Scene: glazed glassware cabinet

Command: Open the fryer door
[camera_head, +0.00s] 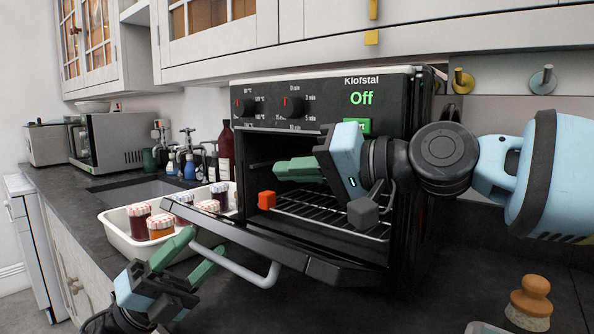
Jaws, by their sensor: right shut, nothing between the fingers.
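The fryer (330,85) is a black oven-like appliance on the counter, with two dials and a green "Off" display. Its door (300,258) is tipped down and forward, leaving the cavity with its wire rack (335,215) exposed. A grey bar handle (238,268) runs along the door's front. My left gripper (207,243) is at the lower left, its green fingers apart, by the handle's left end; I cannot tell whether they touch it. My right gripper (283,169) points left across the cavity opening above the door, its green fingers together and empty.
A white tray (125,236) with several jars stands left of the fryer, near the sink (135,190). An orange block (267,200) is at the rack's left side. A wooden-knobbed brush (530,300) stands at the lower right. Cabinets hang above.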

